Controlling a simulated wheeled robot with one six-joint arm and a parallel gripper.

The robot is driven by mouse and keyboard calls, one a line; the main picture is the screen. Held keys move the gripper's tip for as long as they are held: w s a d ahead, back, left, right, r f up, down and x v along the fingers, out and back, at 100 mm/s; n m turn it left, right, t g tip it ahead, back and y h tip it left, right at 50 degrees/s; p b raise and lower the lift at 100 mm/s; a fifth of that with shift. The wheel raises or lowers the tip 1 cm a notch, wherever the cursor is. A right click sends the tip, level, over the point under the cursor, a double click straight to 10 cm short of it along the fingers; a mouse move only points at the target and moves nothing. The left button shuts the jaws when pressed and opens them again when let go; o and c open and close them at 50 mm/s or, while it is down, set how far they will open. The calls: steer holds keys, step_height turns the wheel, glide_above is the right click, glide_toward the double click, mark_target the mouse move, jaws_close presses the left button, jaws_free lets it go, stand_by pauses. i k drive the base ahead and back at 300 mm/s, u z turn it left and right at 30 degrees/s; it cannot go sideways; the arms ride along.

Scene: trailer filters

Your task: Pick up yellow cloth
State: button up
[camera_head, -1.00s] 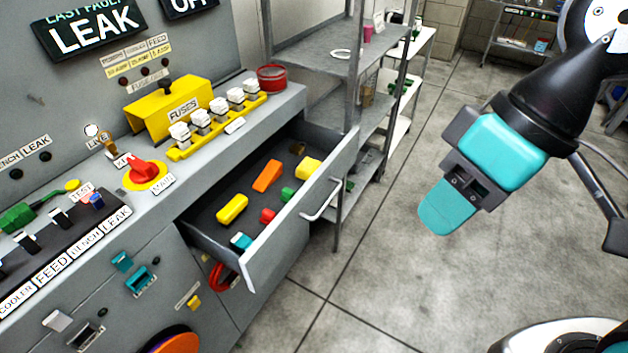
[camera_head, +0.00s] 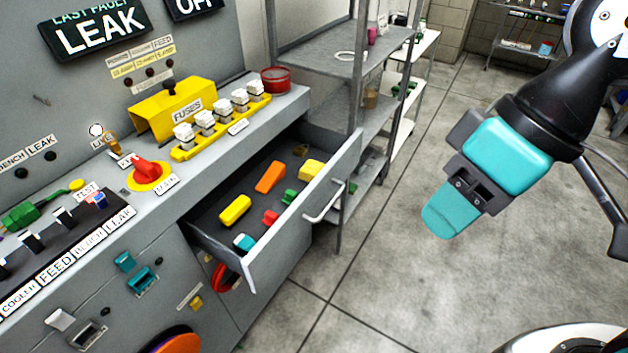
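I cannot make out a yellow cloth for certain. Yellow things in view are a block-like piece (camera_head: 235,209) and a second yellow piece (camera_head: 311,169) in the open drawer, and a yellow cover marked FUSES (camera_head: 168,112) on the bench. My gripper (camera_head: 452,210) hangs over the floor at right, well apart from the drawer and the bench. One teal finger shows plainly. Its opening is hard to see from this angle, and I see nothing held.
The open drawer (camera_head: 300,223) juts out from the grey bench and also holds orange, red, green and teal pieces. A metal shelf unit (camera_head: 322,50) stands behind it. A red dish (camera_head: 276,80) sits at the bench's end. The floor (camera_head: 390,270) between drawer and gripper is clear.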

mark_target(309, 171)
steer(key=u, duration=0.35)
steer(key=k, duration=0.6)
steer(key=u, duration=0.5)
steer(key=i, duration=1.35)
steer(key=z, duration=0.4)
